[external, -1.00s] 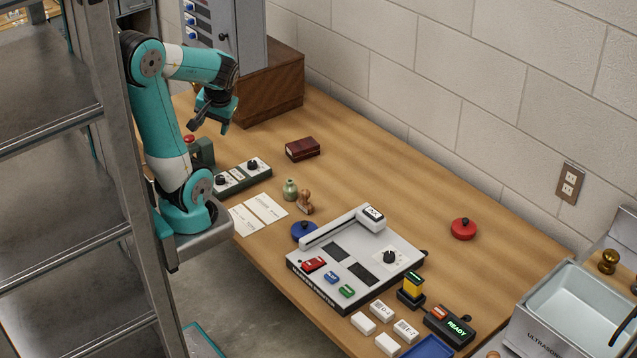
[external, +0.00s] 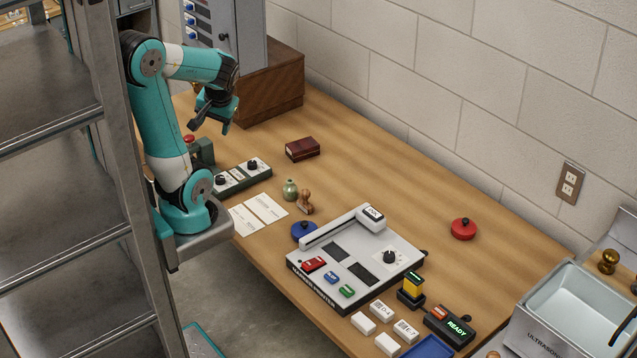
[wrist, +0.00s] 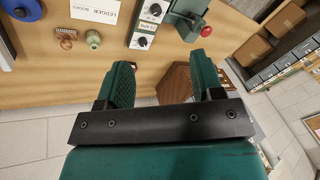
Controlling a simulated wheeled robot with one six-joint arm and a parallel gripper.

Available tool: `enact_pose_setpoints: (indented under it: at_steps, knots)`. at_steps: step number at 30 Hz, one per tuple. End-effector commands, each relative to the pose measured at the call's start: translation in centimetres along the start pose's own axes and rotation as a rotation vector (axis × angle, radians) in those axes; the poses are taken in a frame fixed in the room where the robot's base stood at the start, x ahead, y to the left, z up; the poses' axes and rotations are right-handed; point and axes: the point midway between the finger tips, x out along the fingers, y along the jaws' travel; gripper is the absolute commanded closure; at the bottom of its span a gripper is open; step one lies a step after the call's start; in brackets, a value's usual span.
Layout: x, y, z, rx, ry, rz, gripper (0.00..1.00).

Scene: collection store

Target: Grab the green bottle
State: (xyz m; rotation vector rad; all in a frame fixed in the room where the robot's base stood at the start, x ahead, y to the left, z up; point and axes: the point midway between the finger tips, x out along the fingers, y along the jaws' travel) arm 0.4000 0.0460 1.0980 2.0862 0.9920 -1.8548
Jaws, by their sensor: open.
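The green bottle (external: 290,190) is small, round and pale green, and stands upright on the wooden table next to a wooden stamp. It also shows in the wrist view (wrist: 93,39), at the upper left. My gripper (external: 212,127) hangs above the far left part of the table, well apart from the bottle. In the wrist view my gripper (wrist: 162,75) has its two green fingers spread with nothing between them.
The wooden-handled stamp (external: 305,202) stands close beside the bottle. Paper cards (external: 258,213), a knob box (external: 243,176), a dark red box (external: 302,149), a blue lid (external: 304,231) and a grey machine (external: 330,275) surround it. The table's back right is mostly clear.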

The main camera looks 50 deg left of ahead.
Motion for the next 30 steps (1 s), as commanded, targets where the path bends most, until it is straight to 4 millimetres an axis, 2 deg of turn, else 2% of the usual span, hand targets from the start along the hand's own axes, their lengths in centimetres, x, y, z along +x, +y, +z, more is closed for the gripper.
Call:
enact_pose_setpoints:
  at_steps: [8,11,14,18,22,25,30]
  knots:
    - [0.0,0.0,0.0,0.0,0.0,0.0,0.24]
    - [0.9,0.9,-0.5,-0.012,0.01,0.005,0.24]
    - [3.5,4.3,-2.2,-0.067,0.04,0.027,0.24]
    - [7.7,11.6,-5.2,-0.193,0.094,0.091,0.24]
    - [10.2,17.4,-6.7,-0.297,0.121,0.154,0.24]
    - [11.1,19.7,-7.2,-0.347,0.128,0.183,0.24]
    - [13.1,20.5,-7.7,-0.367,0.127,0.19,0.24]
